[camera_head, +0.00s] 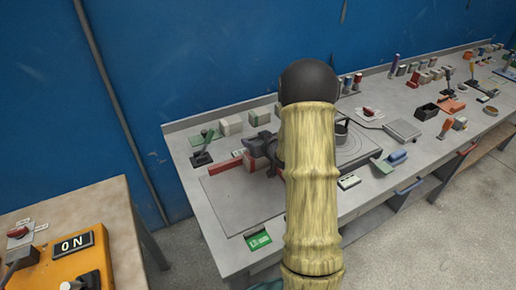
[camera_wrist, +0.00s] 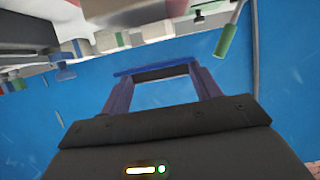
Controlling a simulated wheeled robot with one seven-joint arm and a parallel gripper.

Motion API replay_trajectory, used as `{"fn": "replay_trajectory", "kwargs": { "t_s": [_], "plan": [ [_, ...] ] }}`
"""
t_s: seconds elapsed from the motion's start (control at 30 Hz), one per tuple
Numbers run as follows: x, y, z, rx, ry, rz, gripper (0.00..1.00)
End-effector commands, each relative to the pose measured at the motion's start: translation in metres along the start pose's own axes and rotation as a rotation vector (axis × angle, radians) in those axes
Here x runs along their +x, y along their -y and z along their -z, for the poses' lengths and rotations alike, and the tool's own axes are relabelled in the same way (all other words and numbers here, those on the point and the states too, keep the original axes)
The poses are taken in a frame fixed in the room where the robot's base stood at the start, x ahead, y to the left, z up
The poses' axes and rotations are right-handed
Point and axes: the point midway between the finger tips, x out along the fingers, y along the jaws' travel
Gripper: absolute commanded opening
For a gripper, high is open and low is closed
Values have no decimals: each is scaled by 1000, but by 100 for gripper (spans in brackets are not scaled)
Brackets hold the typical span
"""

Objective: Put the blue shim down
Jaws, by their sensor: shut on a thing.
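The blue shim (camera_wrist: 150,69) is a thin flat strip in the wrist view. It lies across the tips of both fingers of my gripper (camera_wrist: 160,78). My gripper is shut on it, with a gap showing between the fingers behind the strip. The shim is held clear, with blue wall behind it. In the head view my arm covers much of the middle of the bench, and I cannot make out the shim there.
The grey workbench (camera_head: 222,205) runs along the blue wall. Red bars (camera_head: 225,165), pale blocks (camera_head: 231,125), a green card (camera_head: 258,240) and a grey plate (camera_head: 402,130) lie on it. An orange ON box (camera_head: 75,262) stands on the table at left. The bench's front-left surface is mostly bare.

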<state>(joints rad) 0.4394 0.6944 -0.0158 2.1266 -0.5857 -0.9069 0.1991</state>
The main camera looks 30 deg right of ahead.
Motion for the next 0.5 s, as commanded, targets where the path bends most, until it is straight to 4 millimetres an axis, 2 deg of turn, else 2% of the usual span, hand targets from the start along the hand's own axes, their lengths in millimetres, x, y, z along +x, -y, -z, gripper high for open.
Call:
{"fn": "replay_trajectory", "kwargs": {
  "t_s": [0.13,0.37,0.5],
  "plan": [
    [2,0,-5,1,1,1,41],
    [14,0,-33,1,3,1,41],
    [16,0,-38,-1,0,0,41]
  ]
}}
